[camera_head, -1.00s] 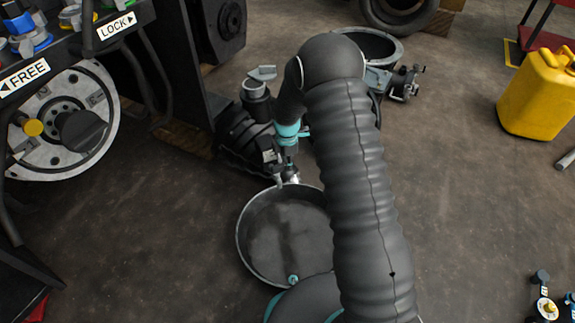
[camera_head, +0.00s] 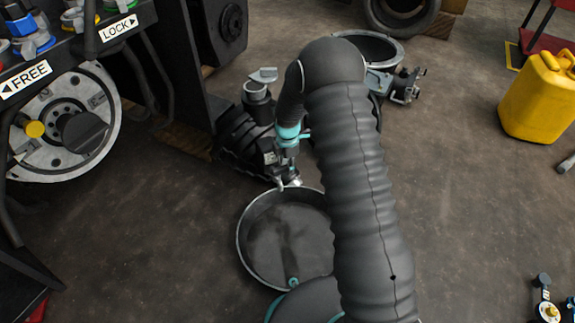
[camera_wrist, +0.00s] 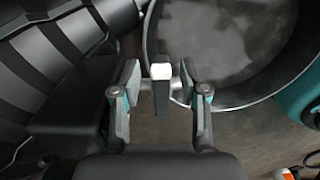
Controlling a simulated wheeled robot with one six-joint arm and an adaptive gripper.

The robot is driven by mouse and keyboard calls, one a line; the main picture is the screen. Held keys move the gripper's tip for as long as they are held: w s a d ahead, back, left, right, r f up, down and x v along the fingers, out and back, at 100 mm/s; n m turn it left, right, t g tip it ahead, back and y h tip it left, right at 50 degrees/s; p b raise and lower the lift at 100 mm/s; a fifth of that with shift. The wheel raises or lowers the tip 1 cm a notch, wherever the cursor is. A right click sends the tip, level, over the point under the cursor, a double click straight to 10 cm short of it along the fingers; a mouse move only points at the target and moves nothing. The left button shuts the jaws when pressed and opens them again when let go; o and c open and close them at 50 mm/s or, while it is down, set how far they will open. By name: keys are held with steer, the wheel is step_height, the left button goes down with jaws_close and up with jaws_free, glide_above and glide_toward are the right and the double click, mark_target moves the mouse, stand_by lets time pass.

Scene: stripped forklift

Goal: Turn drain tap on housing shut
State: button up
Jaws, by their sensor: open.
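The housing (camera_head: 243,133) is a dark ribbed body on the floor, left of my arm in the head view. It also fills the upper left of the wrist view (camera_wrist: 55,55). The drain tap (camera_wrist: 161,90) shows in the wrist view as a small grey metal piece with a crossbar, a bright end and a short stem. My gripper (camera_wrist: 160,74) is open, with one finger on each side of the tap. Whether a finger touches the crossbar, I cannot tell. In the head view my gripper (camera_head: 287,175) points down beside the housing, and the tap is mostly hidden there.
A round drain pan (camera_head: 250,262) lies below my gripper, its rim close by in the wrist view (camera_wrist: 255,96). A dark machine frame with a FREE label (camera_head: 25,77) stands at left. A yellow canister (camera_head: 535,105) stands at right.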

step_height(320, 180, up, 12)
stand_by(0.6)
stand_by(0.4)
